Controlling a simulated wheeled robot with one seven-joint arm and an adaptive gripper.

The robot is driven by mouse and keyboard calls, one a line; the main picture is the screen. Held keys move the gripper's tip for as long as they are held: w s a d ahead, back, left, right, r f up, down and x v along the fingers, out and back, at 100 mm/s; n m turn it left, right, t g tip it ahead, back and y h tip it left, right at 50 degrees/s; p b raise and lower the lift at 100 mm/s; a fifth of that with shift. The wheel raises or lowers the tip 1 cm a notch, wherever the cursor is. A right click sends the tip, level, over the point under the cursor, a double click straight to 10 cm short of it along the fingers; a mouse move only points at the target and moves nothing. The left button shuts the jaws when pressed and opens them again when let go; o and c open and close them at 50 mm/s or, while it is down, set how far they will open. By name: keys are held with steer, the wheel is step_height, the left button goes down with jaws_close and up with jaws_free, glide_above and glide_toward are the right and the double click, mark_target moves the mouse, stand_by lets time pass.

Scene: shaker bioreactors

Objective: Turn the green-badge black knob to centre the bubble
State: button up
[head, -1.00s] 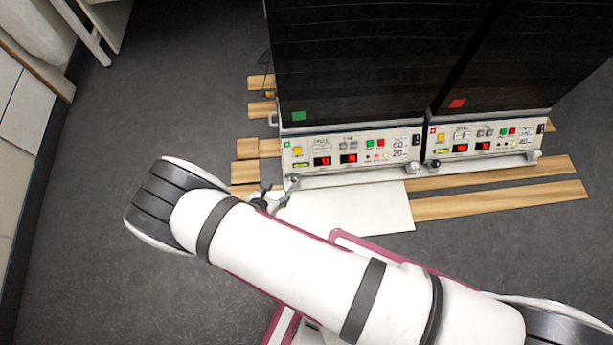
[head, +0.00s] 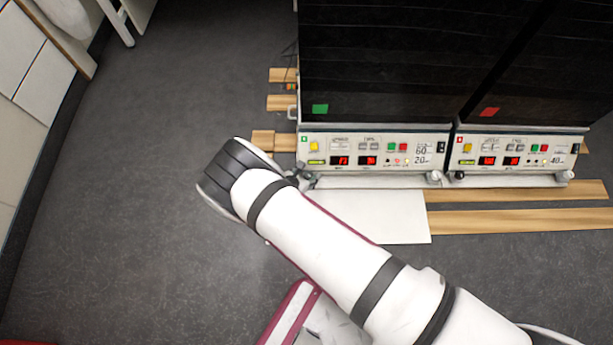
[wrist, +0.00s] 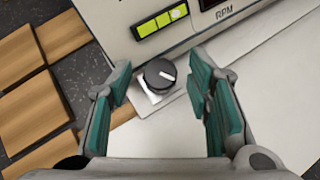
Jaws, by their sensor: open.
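The black knob (wrist: 160,75) with a white pointer line sits on a white mount at the foot of the panel in the wrist view. The bubble level (wrist: 160,22) above it is yellow-green, and its pale bubble (wrist: 177,13) lies toward the right end. My gripper (wrist: 161,80) is open, with one teal-padded finger on each side of the knob and gaps showing. In the head view the left shaker's panel (head: 375,152) carries a green badge (head: 304,139). There my gripper is mostly hidden behind my arm near the panel's lower left corner, and the knob cannot be made out.
A second shaker panel (head: 520,150) with a red badge (head: 460,139) stands to the right. A white plate (head: 385,220) lies in front of the left shaker. Wooden boards (head: 520,217) lie under and beside the shakers. Dark floor is open at the left.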

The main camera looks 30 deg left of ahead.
steer(key=shift+w, duration=0.1)
jaws_close()
steer(key=shift+p, duration=0.35)
